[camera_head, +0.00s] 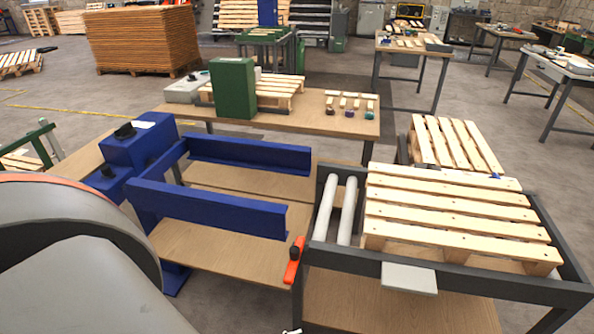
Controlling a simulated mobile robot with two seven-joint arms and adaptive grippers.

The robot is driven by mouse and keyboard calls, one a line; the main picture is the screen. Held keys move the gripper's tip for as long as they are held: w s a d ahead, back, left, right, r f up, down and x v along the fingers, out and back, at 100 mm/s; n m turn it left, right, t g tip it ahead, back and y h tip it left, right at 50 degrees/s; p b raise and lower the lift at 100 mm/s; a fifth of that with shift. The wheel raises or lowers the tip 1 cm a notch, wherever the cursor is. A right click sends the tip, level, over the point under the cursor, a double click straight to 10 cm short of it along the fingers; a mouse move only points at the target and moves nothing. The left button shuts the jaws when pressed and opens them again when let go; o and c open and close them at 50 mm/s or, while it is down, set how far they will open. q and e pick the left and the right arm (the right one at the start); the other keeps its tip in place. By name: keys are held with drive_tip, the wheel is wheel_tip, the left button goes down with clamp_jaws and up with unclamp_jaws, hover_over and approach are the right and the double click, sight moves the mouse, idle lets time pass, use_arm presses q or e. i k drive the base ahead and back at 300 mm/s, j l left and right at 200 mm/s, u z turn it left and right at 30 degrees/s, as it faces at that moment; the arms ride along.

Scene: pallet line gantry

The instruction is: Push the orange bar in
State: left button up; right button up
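The orange bar (294,261) is a short, bright lever with a dark round knob or pivot near its upper end. It sits at the left front corner of the dark roller frame (321,248), tilted, with its upper end leaning right. It stands out from the corner post. Neither of my grippers can be made out. A large grey link of my arm fills the lower left. A tiny pale piece shows at the bottom edge below the bar, too cut off to identify. Nothing is seen touching the bar.
A wooden pallet (447,212) lies on the roller frame, right of two white rollers (347,211). Blue forks (215,209) reach toward the frame from the left. A light grey plate (409,278) juts from the frame's front. A table (290,119) with a green box stands behind.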

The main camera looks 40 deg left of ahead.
sight(295, 251)
drive_tip(key=u, duration=1.25)
